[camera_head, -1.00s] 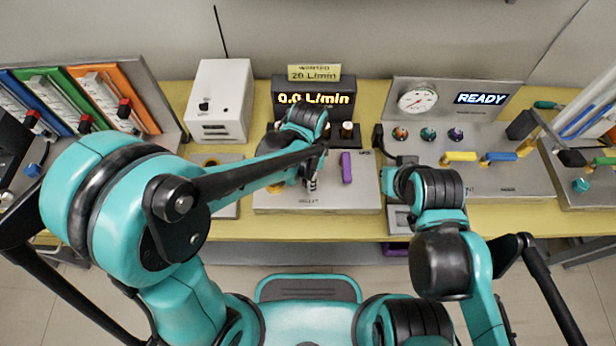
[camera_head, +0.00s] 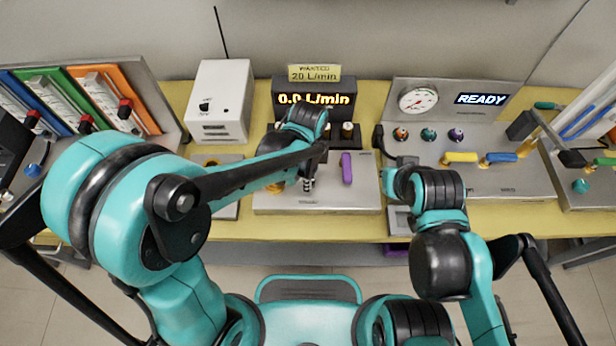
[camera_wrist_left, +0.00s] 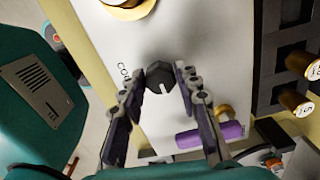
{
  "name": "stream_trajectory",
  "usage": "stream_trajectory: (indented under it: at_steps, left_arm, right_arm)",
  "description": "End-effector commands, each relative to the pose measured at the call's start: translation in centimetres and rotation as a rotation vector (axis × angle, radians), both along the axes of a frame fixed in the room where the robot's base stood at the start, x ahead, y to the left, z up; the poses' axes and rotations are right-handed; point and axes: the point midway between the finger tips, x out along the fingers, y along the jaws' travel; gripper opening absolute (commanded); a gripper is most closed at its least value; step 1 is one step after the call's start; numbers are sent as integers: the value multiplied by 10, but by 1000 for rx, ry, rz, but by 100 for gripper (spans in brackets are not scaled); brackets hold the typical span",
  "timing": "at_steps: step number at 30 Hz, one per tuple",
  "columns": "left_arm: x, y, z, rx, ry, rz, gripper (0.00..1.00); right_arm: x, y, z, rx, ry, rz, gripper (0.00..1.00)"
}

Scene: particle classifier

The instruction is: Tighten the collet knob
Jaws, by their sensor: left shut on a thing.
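The collet knob (camera_wrist_left: 160,77) is dark and faceted with a light pointer line. It stands on a pale panel (camera_wrist_left: 150,115) beside partly covered lettering in the left wrist view. My left gripper (camera_wrist_left: 160,85) has its two fingers on either side of the knob and is shut on it. In the head view the left gripper (camera_head: 308,184) is at the middle panel, and the knob is hidden there by the fingers.
A purple bar handle (camera_head: 347,168) lies just right of the left gripper. Behind it a black display (camera_head: 314,99) reads 0.0 L/min, under a yellow sign (camera_head: 314,73) for 20 L/min. A white box (camera_head: 221,100) stands left. A panel (camera_head: 505,130) at right reads READY.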

Motion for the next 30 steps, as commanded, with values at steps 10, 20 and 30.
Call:
stream_trajectory:
  at_steps: [10, 20, 30]
  left_arm:
    - [0, 0, 0, 0, 0, 0, 37]
    - [0, 0, 0, 0, 0, 0, 53]
    - [0, 0, 42, 0, 0, 0, 53]
  right_arm:
    - [0, 0, 0, 0, 0, 0, 0]
    - [0, 0, 0, 0, 0, 0, 0]
    - [0, 0, 0, 0, 0, 0, 0]
